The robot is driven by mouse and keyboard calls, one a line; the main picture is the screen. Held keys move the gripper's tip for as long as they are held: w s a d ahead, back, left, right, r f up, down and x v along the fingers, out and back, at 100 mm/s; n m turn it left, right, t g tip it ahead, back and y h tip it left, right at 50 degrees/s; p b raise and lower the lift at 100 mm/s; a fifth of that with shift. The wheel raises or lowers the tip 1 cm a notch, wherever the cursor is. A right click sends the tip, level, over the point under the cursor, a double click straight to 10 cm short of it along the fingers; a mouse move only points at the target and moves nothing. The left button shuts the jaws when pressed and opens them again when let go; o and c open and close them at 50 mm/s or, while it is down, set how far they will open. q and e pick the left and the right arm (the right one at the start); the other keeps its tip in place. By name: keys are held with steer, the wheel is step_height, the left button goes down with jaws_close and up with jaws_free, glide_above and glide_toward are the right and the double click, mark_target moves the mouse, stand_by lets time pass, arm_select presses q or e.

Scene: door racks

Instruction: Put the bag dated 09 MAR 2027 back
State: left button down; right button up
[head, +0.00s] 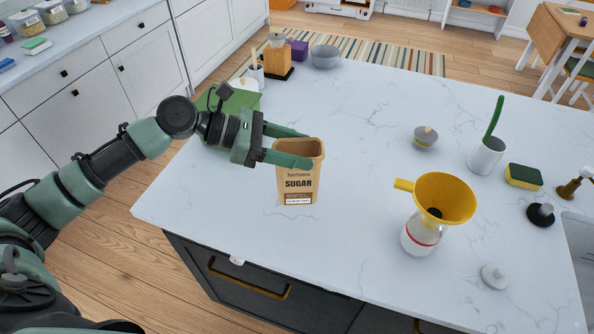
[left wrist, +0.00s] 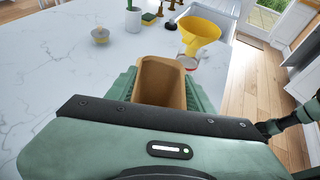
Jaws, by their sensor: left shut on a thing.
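A brown paper bag (head: 299,178) printed "SUGAR" is upright at the counter's left part, its top open. A white date strip runs along its lower front; its print is too small to read surely. My left gripper (head: 300,149) comes from the left and is shut on the sugar bag near its top, one finger on each side. In the left wrist view the bag's open mouth (left wrist: 162,80) shows between the green fingers. I cannot tell whether its base touches the counter. My right gripper is not in view.
A bottle (head: 418,238) with a yellow funnel (head: 445,197) in it stands right of the bag.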

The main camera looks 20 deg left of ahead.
mark_target(297, 174)
arm_select(q)
step_height(297, 174, down, 7)
steer(key=shift+d+r+p, duration=0.1)
steer(key=shift+r+p, duration=0.1)
steer(key=shift+p, duration=0.15)
steer(key=shift+f, duration=0.4)
steer(key=c, duration=0.6)
jaws_free()
steer(key=b+v, duration=0.3)
steer(key=v, duration=0.9)
steer(key=shift+b, duration=0.35)
